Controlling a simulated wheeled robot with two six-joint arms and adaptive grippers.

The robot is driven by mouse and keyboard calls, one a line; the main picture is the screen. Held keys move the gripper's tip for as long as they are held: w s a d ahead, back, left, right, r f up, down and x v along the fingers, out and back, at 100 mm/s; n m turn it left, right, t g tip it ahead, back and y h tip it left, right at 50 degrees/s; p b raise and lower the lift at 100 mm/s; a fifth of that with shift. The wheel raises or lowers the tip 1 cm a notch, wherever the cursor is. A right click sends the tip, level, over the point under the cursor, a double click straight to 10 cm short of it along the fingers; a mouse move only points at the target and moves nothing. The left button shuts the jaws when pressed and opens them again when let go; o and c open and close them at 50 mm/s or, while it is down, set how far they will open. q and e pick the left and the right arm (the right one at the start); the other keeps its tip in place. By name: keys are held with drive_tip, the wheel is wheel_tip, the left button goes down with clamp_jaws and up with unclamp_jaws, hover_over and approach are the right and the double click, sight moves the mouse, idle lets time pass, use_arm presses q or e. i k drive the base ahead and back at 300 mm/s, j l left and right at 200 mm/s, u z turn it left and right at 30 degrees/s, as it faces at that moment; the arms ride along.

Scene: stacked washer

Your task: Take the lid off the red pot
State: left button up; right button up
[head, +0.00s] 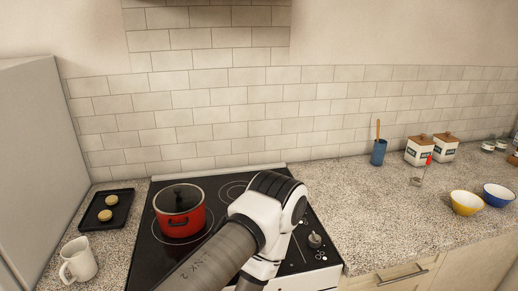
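The red pot (180,222) stands on the left part of the black stovetop. Its dark, see-through lid (188,197) rests on top, with a small dark knob near the middle. One of my arms comes in from the bottom of the head view, its white joint just right of the pot and apart from it in the picture. The gripper of that arm does not show, and I cannot see my other gripper either. Nothing visible touches the pot or its lid.
A black tray (103,222) with two round pieces and a white mug (78,262) are left of the stovetop (153,258). A blue utensil cup (378,152), two canisters (419,153), and yellow (466,207) and blue bowls (497,198) stand right.

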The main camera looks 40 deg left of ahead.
sight(177, 200)
drive_tip(key=j+u, duration=0.1)
drive_tip(key=u, duration=0.3)
drive_tip(key=j+u, duration=0.1)
drive_tip(key=u, duration=0.35)
drive_tip(key=j+u, duration=0.1)
drive_tip(key=u, duration=1.75)
drive_tip(key=i, duration=0.05)
